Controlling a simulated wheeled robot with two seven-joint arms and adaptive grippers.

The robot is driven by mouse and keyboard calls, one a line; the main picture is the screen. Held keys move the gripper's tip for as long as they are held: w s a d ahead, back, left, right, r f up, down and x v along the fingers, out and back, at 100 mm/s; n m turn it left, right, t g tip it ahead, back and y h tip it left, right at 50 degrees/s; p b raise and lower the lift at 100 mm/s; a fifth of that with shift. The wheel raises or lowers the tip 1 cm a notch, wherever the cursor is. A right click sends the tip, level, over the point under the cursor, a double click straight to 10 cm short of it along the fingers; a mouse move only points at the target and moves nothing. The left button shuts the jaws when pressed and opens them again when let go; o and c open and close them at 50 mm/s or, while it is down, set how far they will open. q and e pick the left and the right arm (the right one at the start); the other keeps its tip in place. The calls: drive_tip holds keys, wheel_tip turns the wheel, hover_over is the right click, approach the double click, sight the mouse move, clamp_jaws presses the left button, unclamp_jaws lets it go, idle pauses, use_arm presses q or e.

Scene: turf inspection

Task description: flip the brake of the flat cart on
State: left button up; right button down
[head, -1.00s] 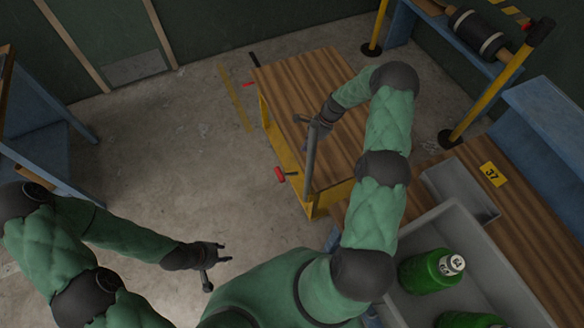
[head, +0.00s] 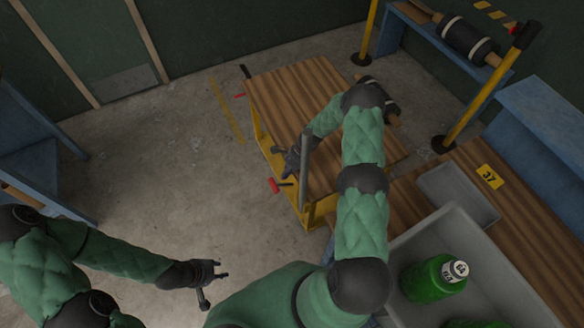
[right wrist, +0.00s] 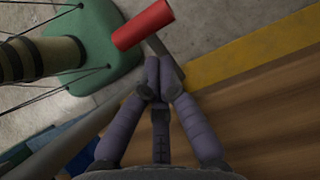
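The flat cart (head: 290,95) has a brown plank deck and a yellow frame. Its brake (head: 273,185) is a red grip on a dark lever at the cart's near left corner; the red grip also shows in the right wrist view (right wrist: 143,24). My right gripper (head: 288,166) is over that corner, just above the brake in the head view. In the right wrist view its fingers (right wrist: 158,78) are together and empty-looking, tips beside the dark lever, below the red grip; contact is unclear. My left gripper (head: 223,270) is open and empty over the floor.
A grey bar (head: 305,170) rises beside my right gripper. A grey bin (head: 410,250) with green bottles (head: 432,280) stands at right on a wooden bench. Yellow posts (head: 470,110) stand behind. The floor (head: 180,190) left of the cart is clear.

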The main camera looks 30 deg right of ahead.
use_arm(q)
drive_tip(key=shift+f, duration=0.3)
use_arm(e)
drive_tip(key=shift+a+f, duration=0.35)
drive_tip(key=shift+a, duration=0.25)
drive_tip(key=shift+a+f, duration=0.35)
drive_tip(key=shift+a, duration=0.2)
